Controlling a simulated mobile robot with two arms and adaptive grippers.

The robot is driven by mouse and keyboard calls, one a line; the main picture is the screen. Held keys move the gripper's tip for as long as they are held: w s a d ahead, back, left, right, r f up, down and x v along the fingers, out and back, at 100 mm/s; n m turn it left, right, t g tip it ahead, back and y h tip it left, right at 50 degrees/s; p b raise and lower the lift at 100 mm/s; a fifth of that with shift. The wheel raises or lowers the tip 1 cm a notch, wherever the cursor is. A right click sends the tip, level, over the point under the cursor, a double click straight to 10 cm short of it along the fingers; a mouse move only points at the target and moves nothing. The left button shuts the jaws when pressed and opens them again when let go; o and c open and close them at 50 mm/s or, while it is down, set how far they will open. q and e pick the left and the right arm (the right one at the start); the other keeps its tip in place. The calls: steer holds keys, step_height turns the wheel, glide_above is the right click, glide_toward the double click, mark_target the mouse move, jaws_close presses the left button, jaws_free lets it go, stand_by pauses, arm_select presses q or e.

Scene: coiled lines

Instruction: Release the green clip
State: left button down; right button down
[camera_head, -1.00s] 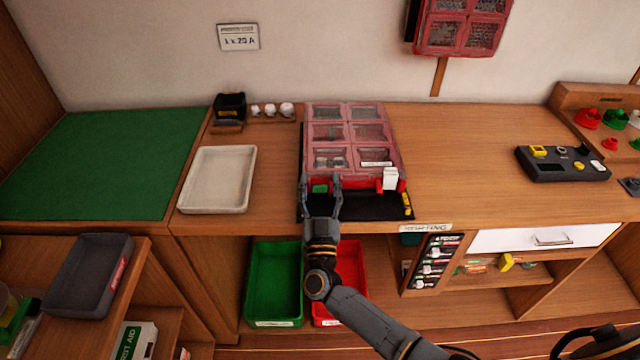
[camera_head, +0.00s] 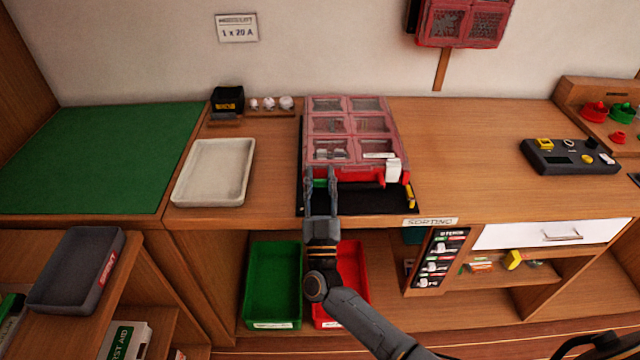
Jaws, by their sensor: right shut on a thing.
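A red case with a clear compartment lid (camera_head: 345,127) lies on a black mat (camera_head: 360,201) on the bench. The green clip (camera_head: 320,183) is at the left of the case's front edge. My right gripper (camera_head: 320,176) reaches up from below, with its fingers on either side of the clip, shut on it. The fingers partly hide the clip, and I cannot tell whether it is latched. A white clip (camera_head: 393,171) and a yellow clip (camera_head: 410,196) are at the case's right front.
An empty white tray (camera_head: 214,172) is left of the case, beside a green mat (camera_head: 90,160). Green (camera_head: 273,285) and red (camera_head: 353,275) bins stand below the bench edge.

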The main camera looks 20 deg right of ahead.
steer(key=c, duration=1)
jaws_free()
steer(key=shift+o, duration=0.2)
steer(key=v, duration=1.2)
